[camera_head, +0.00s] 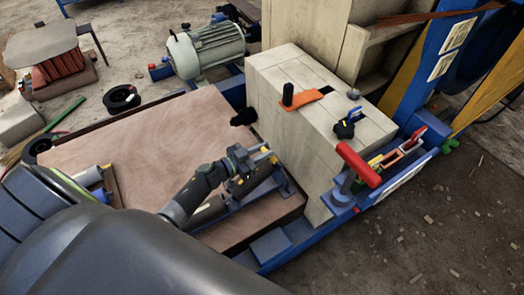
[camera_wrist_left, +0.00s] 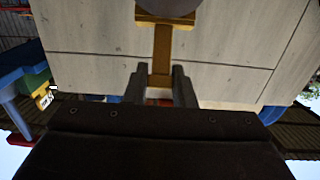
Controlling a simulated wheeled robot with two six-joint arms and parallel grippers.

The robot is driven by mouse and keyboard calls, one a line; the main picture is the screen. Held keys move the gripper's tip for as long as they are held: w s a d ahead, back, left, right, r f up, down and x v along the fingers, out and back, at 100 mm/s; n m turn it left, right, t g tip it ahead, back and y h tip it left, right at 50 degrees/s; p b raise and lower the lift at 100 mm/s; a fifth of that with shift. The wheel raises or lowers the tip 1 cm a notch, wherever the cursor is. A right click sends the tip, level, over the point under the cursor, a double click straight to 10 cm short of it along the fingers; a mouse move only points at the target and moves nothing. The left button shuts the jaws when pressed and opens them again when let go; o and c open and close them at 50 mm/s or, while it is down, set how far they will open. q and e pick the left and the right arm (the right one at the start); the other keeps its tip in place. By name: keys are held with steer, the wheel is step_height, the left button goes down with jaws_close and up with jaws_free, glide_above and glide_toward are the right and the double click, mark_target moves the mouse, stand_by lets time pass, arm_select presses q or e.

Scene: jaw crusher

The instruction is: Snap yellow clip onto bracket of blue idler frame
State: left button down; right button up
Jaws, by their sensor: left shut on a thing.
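My left gripper (camera_head: 268,155) reaches in from the left over the wooden board, close to the pale block's side. In the left wrist view, its dark fingers (camera_wrist_left: 161,84) are shut on the stem of the yellow clip (camera_wrist_left: 162,45). The clip's wider end is beside a grey rounded part at the top edge; contact cannot be told. In the head view only a small yellow bit of the clip (camera_head: 265,149) shows. The blue idler frame (camera_head: 262,192) lies below the gripper on the board's right side. Its bracket is partly hidden by my arm. My right gripper is not in view.
The wooden board (camera_head: 130,135) has a clear middle. The pale block (camera_head: 285,125) stands close to the right, with an orange plate (camera_head: 303,99) on top. A red T-handle (camera_head: 357,165) stands farther right. A grey motor (camera_head: 206,50) is behind.

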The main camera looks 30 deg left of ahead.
arm_select(q)
steer(key=c, duration=1.1)
jaws_free()
steer(key=shift+c, duration=0.2)
steer(key=v, duration=1.7)
steer(key=shift+p, duration=0.4)
steer(key=shift+s+a, duration=0.1)
steer(key=shift+s, duration=0.05)
